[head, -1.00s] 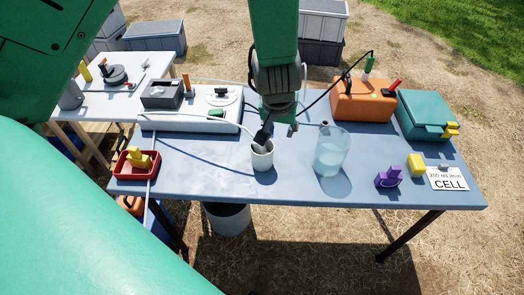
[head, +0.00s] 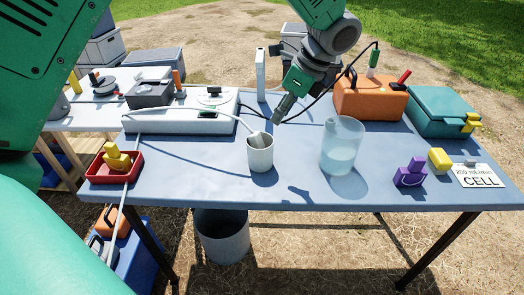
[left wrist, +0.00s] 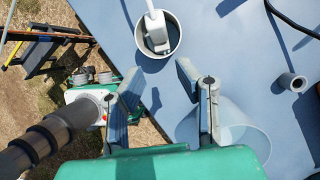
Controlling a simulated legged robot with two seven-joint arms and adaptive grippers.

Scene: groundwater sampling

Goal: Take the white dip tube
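The white dip tube (head: 256,138) leans in the white cup (head: 261,158) near the middle of the blue table. A white hose runs from its top to the white box at the back left. In the left wrist view the dip tube (left wrist: 155,28) stands in the cup (left wrist: 174,46), its lower end inside. My left gripper (head: 278,116) is above the table, to the right of the cup and apart from it. In the left wrist view my left gripper (left wrist: 160,80) is open, with nothing between its fingers. My right gripper is not in view.
A clear jar of liquid (head: 341,148) stands right of the cup. The white box (head: 180,112), orange case (head: 370,101) and teal case (head: 436,112) line the back. A red tray (head: 115,170) is at left. A black cable arcs behind my gripper.

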